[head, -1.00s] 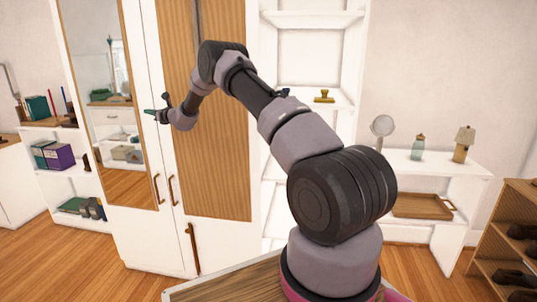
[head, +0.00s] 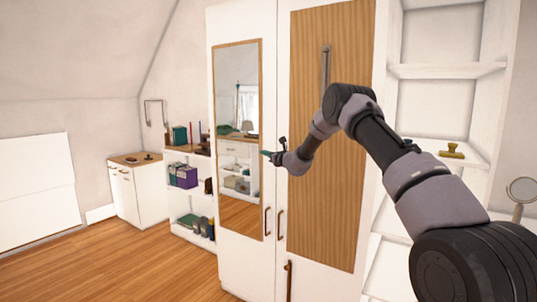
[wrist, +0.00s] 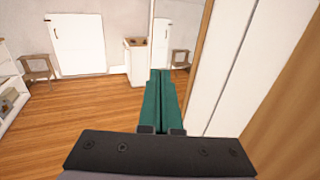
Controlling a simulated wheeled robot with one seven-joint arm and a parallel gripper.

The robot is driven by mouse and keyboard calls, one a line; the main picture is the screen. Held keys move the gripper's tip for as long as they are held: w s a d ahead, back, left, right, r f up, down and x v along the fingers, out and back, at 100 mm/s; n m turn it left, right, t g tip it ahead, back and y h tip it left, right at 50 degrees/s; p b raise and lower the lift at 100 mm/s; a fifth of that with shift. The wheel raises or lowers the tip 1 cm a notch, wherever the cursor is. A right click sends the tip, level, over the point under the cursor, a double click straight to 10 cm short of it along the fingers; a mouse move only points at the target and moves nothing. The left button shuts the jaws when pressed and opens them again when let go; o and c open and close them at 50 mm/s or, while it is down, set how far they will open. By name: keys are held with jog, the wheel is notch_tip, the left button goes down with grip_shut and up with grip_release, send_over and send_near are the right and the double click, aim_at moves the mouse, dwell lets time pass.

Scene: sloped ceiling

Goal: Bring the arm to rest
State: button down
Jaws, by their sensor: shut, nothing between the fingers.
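My gripper (head: 268,154) is at the end of my raised, bent arm, in front of the tall white wardrobe (head: 243,24) in the head view. Its green fingers point left, across the wardrobe's mirror (head: 238,90). In the wrist view the two green fingers of my gripper (wrist: 161,75) lie side by side, shut, with nothing held. The wardrobe's door panels fill the right of the wrist view. I cannot tell the exact gap between the gripper and the doors.
A shelf with books and boxes (head: 190,150) stands left of the wardrobe, with a small white cabinet (head: 140,190) further left. Open white shelves (head: 445,70) stand to the right. The wooden floor (head: 120,265) at the left is clear.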

jog(key=s+a, duration=0.4)
jog(key=s, duration=0.2)
jog(key=s+a+r+n+g+y, duration=0.1)
jog(key=s+r+n+g+y, duration=0.25)
jog(key=s+r+n, duration=0.7)
jog(key=s+d+r+n+g, duration=0.2)
jog(key=s+r+n+g, duration=0.2)
jog(key=s+r, duration=0.8)
jog(key=s+d+f+n+h, duration=0.1)
jog(key=s+d+n+h, duration=0.2)
jog(key=s+d, duration=0.4)
jog(key=s+d+f+n+h, duration=0.2)
jog(key=s+d, duration=0.6)
jog(key=s, duration=0.8)
jog(key=s+d+f+n+h, duration=0.2)
jog(key=s+d+n+h, duration=0.3)
jog(key=s, duration=0.6)
jog(key=d+h, duration=0.1)
jog(key=d, duration=0.1)
jog(key=shift+s+d+n, duration=0.35)
jog(key=shift+s+d, duration=0.05)
jog(key=shift+w, duration=0.15)
